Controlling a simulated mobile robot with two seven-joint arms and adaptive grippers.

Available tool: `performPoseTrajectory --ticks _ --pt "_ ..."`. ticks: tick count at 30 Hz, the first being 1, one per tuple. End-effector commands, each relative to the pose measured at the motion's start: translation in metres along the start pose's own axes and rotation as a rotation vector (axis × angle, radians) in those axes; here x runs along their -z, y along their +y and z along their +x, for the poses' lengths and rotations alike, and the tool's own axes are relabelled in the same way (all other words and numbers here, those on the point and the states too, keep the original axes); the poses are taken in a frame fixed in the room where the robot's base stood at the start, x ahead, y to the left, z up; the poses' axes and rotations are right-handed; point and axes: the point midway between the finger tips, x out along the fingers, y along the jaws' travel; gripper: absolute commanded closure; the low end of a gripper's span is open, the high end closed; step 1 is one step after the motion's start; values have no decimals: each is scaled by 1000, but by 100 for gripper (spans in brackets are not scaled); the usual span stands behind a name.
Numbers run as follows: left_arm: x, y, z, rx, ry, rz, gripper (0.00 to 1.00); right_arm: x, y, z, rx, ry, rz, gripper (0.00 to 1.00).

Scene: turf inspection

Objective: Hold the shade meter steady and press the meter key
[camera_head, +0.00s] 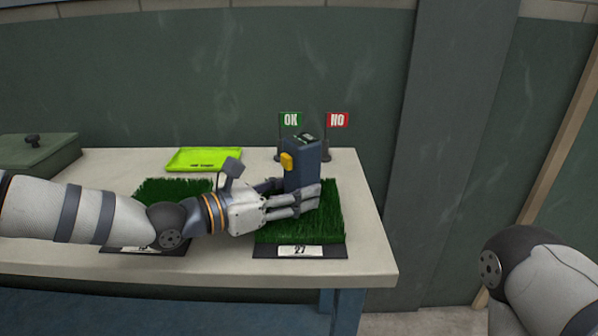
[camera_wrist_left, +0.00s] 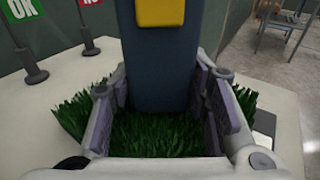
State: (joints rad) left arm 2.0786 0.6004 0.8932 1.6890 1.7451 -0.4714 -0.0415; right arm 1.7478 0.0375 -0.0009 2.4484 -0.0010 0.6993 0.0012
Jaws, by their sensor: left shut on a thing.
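The shade meter (camera_head: 302,165) is a dark blue upright block with a yellow key (camera_head: 287,161) on its left side and a small display on top. It stands over the turf sample labelled 27 (camera_head: 300,237). My left gripper (camera_head: 296,197) is shut around the meter's lower part. In the left wrist view the meter (camera_wrist_left: 160,65) rises between the two finger pads, with the yellow key (camera_wrist_left: 160,12) near the top edge.
A second turf sample (camera_head: 155,190) lies left, partly behind my left arm. A lime green tray (camera_head: 204,159) lies behind. A green OK flag (camera_head: 290,120) and a red NO flag (camera_head: 337,121) stand behind the meter. A green box (camera_head: 38,152) sits far left. The table's right end is clear.

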Motion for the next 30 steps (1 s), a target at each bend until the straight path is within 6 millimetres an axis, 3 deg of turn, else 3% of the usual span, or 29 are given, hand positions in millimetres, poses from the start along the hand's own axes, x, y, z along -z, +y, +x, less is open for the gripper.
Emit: performPoseTrajectory --ticks 3,30 --pt "0 0 0 0 1 0 73 0 0 0 0 0 0 100" --pt "1 0 0 0 1 0 72 0 0 0 0 0 0 100"
